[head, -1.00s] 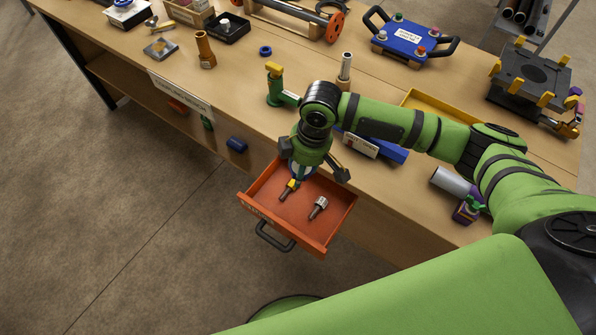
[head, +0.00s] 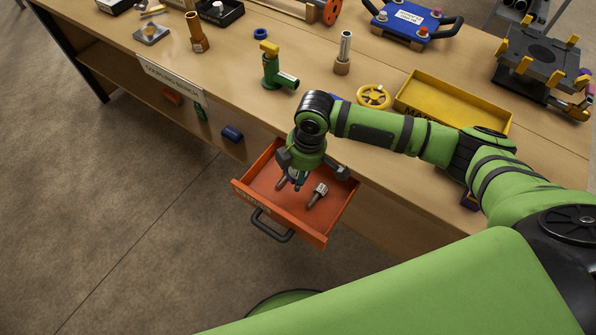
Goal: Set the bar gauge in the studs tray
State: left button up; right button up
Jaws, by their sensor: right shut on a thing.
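My right gripper (head: 299,176) is over the open orange tray (head: 326,231), pointing down at its inside. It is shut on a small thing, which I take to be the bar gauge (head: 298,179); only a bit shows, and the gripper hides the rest. I cannot tell whether it touches the tray floor. The tray is pulled out of the bench front like a drawer; its front label is too small to read. A metal stud (head: 318,193) lies in it right of the gripper, another (head: 283,183) close on the left. My left gripper is not in view.
The tray's black handle (head: 272,229) sticks out in front. On the bench (head: 215,75) behind stand a green pipe fitting (head: 272,70), an upright rod in a brown base (head: 343,55), a yellow handwheel (head: 374,97) and a yellow tray (head: 455,100). My forearm passes over the bench edge.

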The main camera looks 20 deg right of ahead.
notch_tip(320, 180, down, 2)
jog(key=shift+f+b, duration=0.2)
jog(key=shift+b, duration=0.75)
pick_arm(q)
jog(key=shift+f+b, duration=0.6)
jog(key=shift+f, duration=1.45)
pick_arm(e)
jog(key=shift+f, duration=1.95)
jog(key=shift+f, duration=0.4)
jog(key=o, duration=1.5)
jog(key=shift+c, duration=0.2)
jog(key=shift+d+r, duration=0.15)
jog(key=shift+r, duration=0.85)
jog(key=shift+d+r, duration=0.1)
jog(key=shift+r, duration=0.9)
jog(key=shift+s+d+r, duration=0.1)
jog(key=shift+d+r, duration=0.05)
jog(key=shift+r, duration=0.75)
jog(key=shift+s+d+r, duration=0.1)
jog(key=shift+d+r, duration=0.05)
jog(key=shift+r, duration=0.7)
